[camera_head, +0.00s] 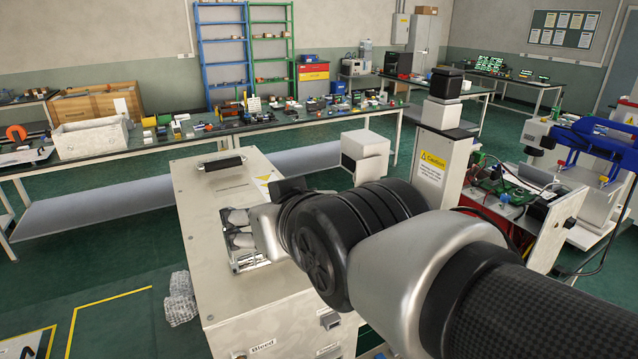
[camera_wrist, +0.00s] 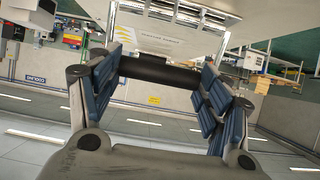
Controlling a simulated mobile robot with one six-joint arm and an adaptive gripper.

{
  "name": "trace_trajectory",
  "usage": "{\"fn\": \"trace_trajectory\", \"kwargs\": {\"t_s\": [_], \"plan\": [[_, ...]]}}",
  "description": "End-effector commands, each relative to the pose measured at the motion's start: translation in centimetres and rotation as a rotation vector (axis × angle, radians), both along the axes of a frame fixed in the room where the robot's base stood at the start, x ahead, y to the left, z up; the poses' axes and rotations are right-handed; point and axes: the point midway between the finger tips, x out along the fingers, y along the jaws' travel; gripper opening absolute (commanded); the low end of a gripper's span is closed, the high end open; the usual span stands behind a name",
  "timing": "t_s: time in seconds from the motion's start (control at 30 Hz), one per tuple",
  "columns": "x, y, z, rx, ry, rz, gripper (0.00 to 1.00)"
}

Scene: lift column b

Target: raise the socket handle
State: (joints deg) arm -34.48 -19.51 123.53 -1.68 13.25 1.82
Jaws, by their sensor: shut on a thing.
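In the wrist view the socket handle (camera_wrist: 160,70) is a thick black bar. It spans the gap between the blue-padded fingers of my gripper (camera_wrist: 163,85), which is shut on it. In the head view my gripper (camera_head: 238,228) is low over the top of a pale metal cabinet (camera_head: 190,215), beside a bright metal frame (camera_head: 248,264). My arm and hand hide much of this spot. A black bar handle (camera_head: 222,163) shows on the cabinet top farther back; I cannot tell whether it is the bar seen between the fingers.
A long bench (camera_head: 175,140) full of small parts stands behind the cabinet. A white pillar unit with a caution label (camera_head: 433,158) and open electronics (camera_head: 505,195) stand to the right. A wrapped bundle (camera_head: 181,299) lies at the cabinet's left foot.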

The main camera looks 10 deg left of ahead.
Motion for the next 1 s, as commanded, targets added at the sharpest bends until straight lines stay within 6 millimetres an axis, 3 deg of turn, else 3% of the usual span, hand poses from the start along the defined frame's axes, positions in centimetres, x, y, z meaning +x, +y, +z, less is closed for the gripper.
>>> {"fn": "trace_trajectory", "kwargs": {"t_s": [0.03, 0.33, 0.83, 1.0], "plan": [[-0.1, -0.1, -0.8, -0.012, 0.015, 0.000, 0.72], [-0.1, -0.1, -0.8, -0.012, 0.016, 0.000, 0.92], [-0.2, -0.2, -0.6, -0.008, 0.014, 0.000, 0.92], [-1.7, -1.1, 0.7, -0.004, 0.007, 0.000, 0.92]]}}
